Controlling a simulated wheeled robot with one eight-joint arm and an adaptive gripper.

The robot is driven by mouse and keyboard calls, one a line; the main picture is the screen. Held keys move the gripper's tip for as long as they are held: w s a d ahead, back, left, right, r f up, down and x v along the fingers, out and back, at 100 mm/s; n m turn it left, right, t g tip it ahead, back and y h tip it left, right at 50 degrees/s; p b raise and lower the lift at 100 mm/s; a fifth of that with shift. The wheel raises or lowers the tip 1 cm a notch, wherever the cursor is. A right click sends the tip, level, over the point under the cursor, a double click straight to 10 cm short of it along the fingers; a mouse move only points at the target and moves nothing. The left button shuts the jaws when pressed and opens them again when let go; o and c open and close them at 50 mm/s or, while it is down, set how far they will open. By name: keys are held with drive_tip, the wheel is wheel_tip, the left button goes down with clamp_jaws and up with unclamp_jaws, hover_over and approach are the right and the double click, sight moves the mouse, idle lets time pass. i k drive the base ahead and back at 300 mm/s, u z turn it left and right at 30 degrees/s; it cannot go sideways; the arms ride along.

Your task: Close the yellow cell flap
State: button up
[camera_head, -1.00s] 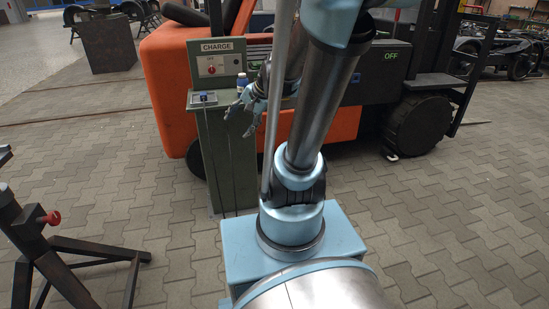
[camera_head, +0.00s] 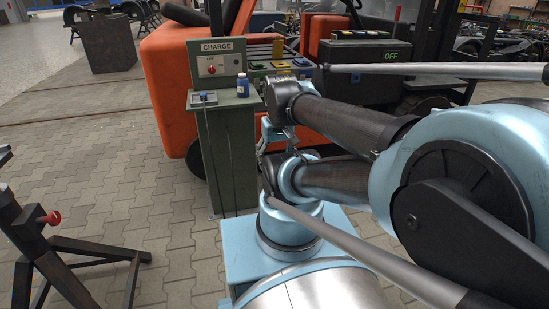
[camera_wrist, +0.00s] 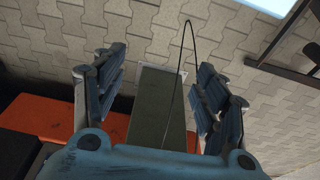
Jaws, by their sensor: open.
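The flap does not show clearly in the wrist view.
The green charge post (camera_head: 229,150) carries a CHARGE panel (camera_head: 220,66), a blue bottle (camera_head: 243,85) and a small box with a cable (camera_head: 203,98). The orange forklift (camera_head: 170,75) stands behind. A dark stand (camera_head: 45,250) is at left.

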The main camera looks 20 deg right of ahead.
sight(277, 43)
drive_tip(key=z, duration=1.9)
drive_tip(key=i, duration=1.2)
drive_tip(key=u, duration=1.95)
